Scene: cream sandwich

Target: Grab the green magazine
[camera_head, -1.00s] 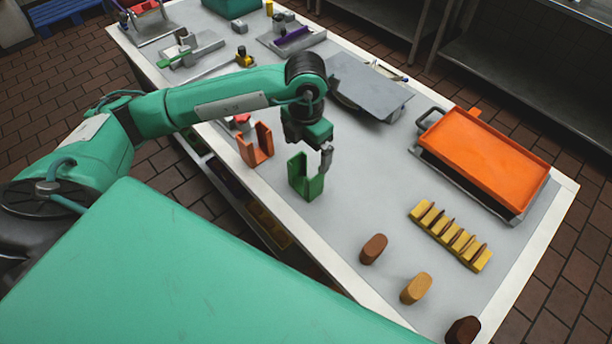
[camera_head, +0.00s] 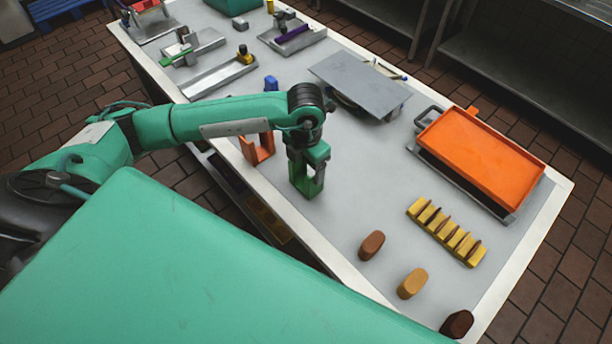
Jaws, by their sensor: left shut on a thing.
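The green magazine (camera_head: 309,186) is an upright U-shaped holder near the table's front edge, left of the brown pieces. My left gripper (camera_head: 307,165) is directly above it, pointing down, its fingers lowered at the magazine's upper part. It is shut on the magazine; the fingertips are mostly hidden by the magazine and the gripper body. The magazine appears to stand on the table; I cannot tell whether it is lifted. My right gripper is not in view.
An orange holder (camera_head: 259,149) stands just left of the green magazine, partly behind my arm. An orange tray (camera_head: 482,152), a yellow slotted rack (camera_head: 446,232), a grey plate (camera_head: 360,82) and several oval pieces lie around. The middle of the table is clear.

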